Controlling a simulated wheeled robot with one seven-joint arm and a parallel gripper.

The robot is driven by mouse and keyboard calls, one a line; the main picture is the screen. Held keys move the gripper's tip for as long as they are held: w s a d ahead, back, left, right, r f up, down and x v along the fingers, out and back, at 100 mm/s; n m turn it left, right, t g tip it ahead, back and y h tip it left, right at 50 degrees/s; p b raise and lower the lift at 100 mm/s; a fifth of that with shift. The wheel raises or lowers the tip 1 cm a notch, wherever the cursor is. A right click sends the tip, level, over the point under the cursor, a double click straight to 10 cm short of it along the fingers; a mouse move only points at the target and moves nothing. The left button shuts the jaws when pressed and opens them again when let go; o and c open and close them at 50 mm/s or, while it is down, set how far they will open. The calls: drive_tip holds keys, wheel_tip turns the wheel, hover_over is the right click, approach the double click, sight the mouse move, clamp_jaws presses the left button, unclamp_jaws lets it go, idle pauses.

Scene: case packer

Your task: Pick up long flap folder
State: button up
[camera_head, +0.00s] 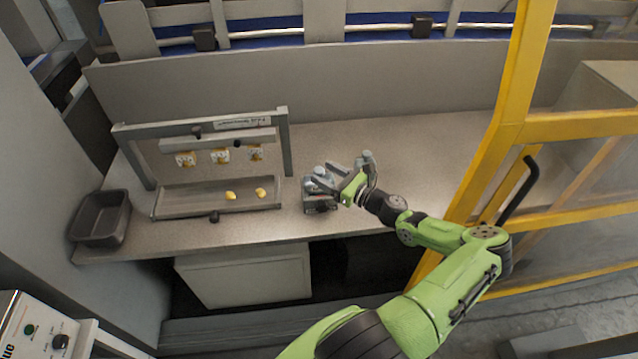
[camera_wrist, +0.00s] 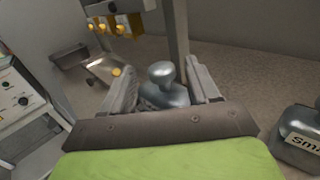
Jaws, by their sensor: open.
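A silver metal piece with a round knob on top (camera_wrist: 163,97) stands between the fingers of my gripper (camera_wrist: 160,78) in the wrist view. I take it for the long flap folder, but I see no label on it. In the head view this piece (camera_head: 320,204) stands on the counter right of the shallow tray, partly hidden by my gripper (camera_head: 330,178). My gripper is open, with one finger on each side of the knob. I cannot tell whether the fingers touch it. Its lower part is hidden behind the gripper in the wrist view.
A second knobbed metal piece (camera_wrist: 298,135), its label partly reading "SMA", stands close on the right in the wrist view. A shallow tray (camera_head: 180,213) under a rack frame (camera_head: 286,140) and a dark bin (camera_head: 100,218) stand left. A yellow guard frame (camera_head: 510,130) stands right.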

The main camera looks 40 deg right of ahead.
sight(321, 171)
drive_tip(key=w, duration=0.3)
drive_tip(key=shift+w+a, duration=0.2)
drive_tip(key=shift+s, duration=0.2)
drive_tip(key=shift+c, duration=0.3)
drive_tip(key=shift+w, duration=0.1)
drive_tip(key=c, duration=1)
clamp_jaws()
drive_tip(key=shift+r, duration=0.1)
